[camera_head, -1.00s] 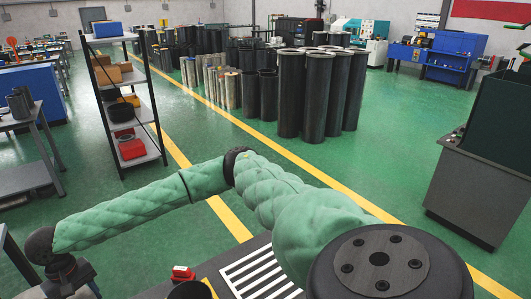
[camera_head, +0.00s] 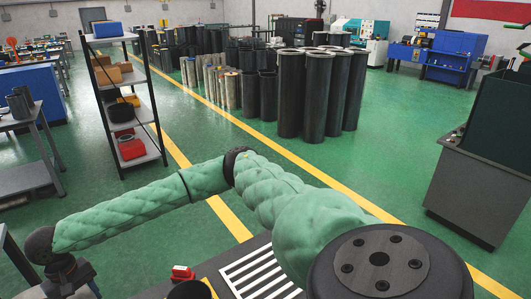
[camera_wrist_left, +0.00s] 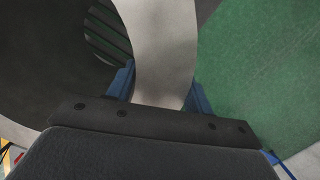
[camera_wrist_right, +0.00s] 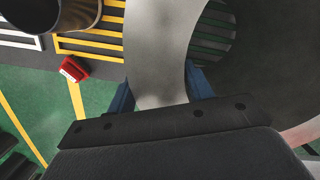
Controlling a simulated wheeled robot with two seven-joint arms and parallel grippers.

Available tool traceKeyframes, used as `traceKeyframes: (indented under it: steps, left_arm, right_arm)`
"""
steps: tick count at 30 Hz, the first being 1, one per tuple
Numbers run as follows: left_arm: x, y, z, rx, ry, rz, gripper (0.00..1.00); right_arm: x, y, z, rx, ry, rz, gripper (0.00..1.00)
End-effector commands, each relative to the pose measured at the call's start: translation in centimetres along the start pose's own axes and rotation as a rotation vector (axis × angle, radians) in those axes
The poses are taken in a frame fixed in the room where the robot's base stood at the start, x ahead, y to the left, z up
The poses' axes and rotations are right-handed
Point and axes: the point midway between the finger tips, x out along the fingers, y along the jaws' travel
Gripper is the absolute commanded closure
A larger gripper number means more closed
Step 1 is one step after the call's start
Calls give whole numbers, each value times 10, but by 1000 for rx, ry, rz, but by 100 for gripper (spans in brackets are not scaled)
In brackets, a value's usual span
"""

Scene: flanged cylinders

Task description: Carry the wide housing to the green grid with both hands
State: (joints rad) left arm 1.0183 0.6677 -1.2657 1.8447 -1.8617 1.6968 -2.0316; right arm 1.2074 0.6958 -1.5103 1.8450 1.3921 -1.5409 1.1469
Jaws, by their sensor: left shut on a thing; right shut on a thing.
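The wide housing is a grey, hollow round part seen only close up. Its pale rim wall shows in the left wrist view (camera_wrist_left: 165,40) and in the right wrist view (camera_wrist_right: 156,45). My left gripper (camera_wrist_left: 160,88) has one blue finger on each side of this wall and is shut on it. My right gripper (camera_wrist_right: 162,91) is shut on the wall in the same way. Dim greenish bars, which look like the green grid (camera_wrist_right: 214,38), show through the housing's opening.
A white-striped grid (camera_head: 258,272) and a red object (camera_head: 182,272) lie low in the head view. A yellow-striped grid (camera_wrist_right: 95,46) and a smaller cylinder (camera_wrist_right: 78,14) show in the right wrist view. A grey cabinet (camera_head: 470,192) stands right; open green floor lies ahead.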

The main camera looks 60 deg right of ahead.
Motion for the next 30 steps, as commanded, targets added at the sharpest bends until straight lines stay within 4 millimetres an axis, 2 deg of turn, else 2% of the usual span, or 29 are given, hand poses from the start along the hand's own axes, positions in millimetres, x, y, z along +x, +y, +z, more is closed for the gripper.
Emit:
traceKeyframes:
  steps: [14,15,18,24,25,28,30]
  left_arm:
    - [0,-1,0,0,-1,-2,100]
    - [0,-1,0,0,-1,-2,45]
    - [0,-1,0,0,-1,-2,25]
    - [1,0,0,0,-1,-1,23]
    - [4,-1,1,0,-4,-3,23]
    - [4,0,0,0,-3,-2,23]
    - [3,0,0,0,-3,-2,23]
  right_arm:
    - [0,2,-1,4,2,1,100]
    - [0,2,-1,4,2,1,100]
    - [0,1,-1,3,1,1,100]
    - [0,1,-1,2,1,1,100]
    - [4,2,0,2,-2,3,46]
    - [3,1,0,2,-1,2,27]
    - [3,1,0,1,-1,2,23]
